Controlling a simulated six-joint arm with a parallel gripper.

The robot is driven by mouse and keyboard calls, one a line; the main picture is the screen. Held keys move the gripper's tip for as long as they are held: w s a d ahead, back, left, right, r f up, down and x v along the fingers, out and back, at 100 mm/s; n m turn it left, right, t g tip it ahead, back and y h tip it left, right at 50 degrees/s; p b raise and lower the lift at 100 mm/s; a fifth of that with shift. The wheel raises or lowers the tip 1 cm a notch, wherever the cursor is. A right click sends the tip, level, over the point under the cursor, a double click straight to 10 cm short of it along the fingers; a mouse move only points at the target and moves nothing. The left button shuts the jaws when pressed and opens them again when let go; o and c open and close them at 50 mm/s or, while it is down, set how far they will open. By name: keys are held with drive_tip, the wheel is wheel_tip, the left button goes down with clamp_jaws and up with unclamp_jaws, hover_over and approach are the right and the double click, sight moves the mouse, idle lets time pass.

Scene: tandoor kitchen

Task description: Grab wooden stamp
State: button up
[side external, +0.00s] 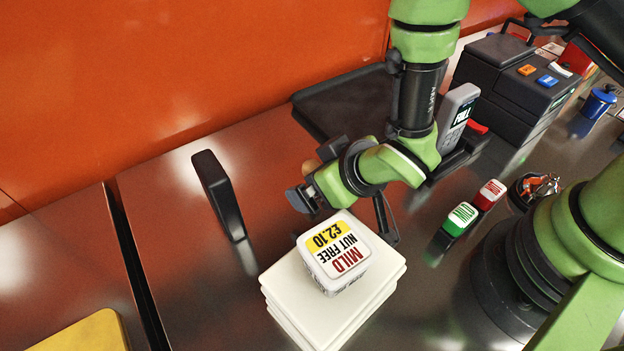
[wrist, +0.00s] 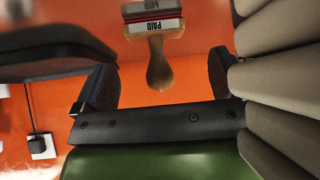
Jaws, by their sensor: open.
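The wooden stamp (wrist: 158,62) shows in the wrist view at the top middle. The handle's end is between the lines of my gripper's two fingers (wrist: 161,85), with clear gaps on both sides and no contact seen. In the side external view my gripper (side external: 313,176) is open, just behind the white "MILD NUT FREE" tub (side external: 336,249). A small brown patch shows by the fingers there; I cannot tell if it is the stamp.
The tub sits on stacked white boxes (side external: 285,281) close to my gripper. A dark upright slab (side external: 221,195) stands to the left. A card reader (side external: 455,120), a till (side external: 513,85) and green (side external: 460,219) and red (side external: 489,194) labelled blocks are to the right. The left counter is mostly clear.

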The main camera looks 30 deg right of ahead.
drive_tip(key=x, duration=0.4)
drive_tip(key=shift+w+d+f, duration=0.1)
drive_tip(key=shift+f, duration=0.05)
drive_tip(key=shift+c, duration=0.4)
drive_tip(key=c, duration=0.9)
